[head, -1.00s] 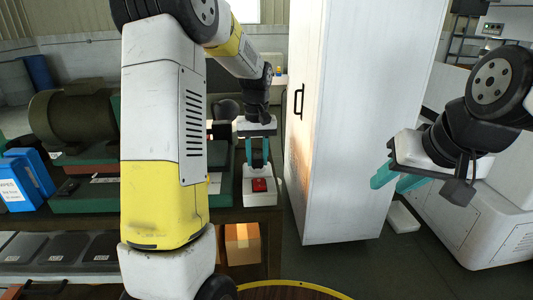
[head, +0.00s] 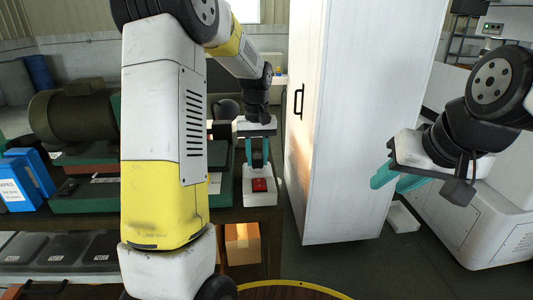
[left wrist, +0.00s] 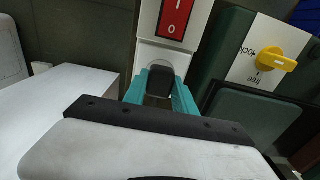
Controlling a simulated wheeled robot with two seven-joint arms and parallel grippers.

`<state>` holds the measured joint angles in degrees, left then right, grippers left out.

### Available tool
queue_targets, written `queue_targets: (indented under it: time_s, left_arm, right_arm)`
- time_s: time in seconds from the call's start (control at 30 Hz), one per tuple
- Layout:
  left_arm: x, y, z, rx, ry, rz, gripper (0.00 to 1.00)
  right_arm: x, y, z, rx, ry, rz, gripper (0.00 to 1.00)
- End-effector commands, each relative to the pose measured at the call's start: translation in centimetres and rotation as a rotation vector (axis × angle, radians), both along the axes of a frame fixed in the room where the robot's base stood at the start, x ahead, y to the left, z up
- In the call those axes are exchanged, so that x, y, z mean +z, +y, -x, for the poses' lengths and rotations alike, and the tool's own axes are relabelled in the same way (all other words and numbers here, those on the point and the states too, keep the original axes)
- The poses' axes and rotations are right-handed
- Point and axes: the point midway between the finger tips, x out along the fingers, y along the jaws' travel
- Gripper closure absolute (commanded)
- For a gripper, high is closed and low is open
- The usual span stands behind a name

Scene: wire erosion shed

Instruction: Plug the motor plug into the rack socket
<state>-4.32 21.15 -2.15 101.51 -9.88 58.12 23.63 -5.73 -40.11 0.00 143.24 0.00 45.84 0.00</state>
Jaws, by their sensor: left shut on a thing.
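In the left wrist view the left gripper (left wrist: 160,88) is shut on a black plug (left wrist: 160,82). The plug's far end is at the white housing (left wrist: 167,54) beside the red switch (left wrist: 175,18). I cannot tell whether it sits inside a socket; the contact is hidden by the plug and fingers. My right gripper (head: 392,184) is empty and open, in the air at the right, away from the bench.
A tall white cabinet (head: 350,130) stands right of the bench. A yellow lock/free knob (left wrist: 272,58) is on a green unit near the plug. A cardboard box (head: 243,243) is below.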

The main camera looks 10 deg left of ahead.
Motion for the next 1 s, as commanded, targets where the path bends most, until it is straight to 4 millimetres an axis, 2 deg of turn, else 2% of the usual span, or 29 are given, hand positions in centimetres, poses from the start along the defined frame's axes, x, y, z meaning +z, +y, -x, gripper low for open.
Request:
queue_targets:
  time_s: [0.8, 0.83, 0.93, 1.0]
  left_arm:
    - [-1.2, 0.0, 0.0, 0.0, 0.001, -0.001, 1.0]
    - [-1.2, 0.0, 0.0, 0.0, 0.0, 0.0, 0.62]
    - [-1.2, 0.0, 0.0, 0.0, 0.0, 0.0, 0.42]
    - [-1.2, 0.0, 0.0, 0.0, 0.0, 0.0, 0.42]
  right_arm:
    - [0.0, 0.0, 0.0, 0.0, 0.0, 0.0, 0.64]
    - [0.0, 0.0, 0.0, 0.0, 0.0, 0.0, 0.64]
    - [0.0, 0.0, 0.0, 0.0, 0.0, 0.0, 0.64]
    - [0.0, 0.0, 0.0, 0.0, 0.0, 0.0, 0.64]
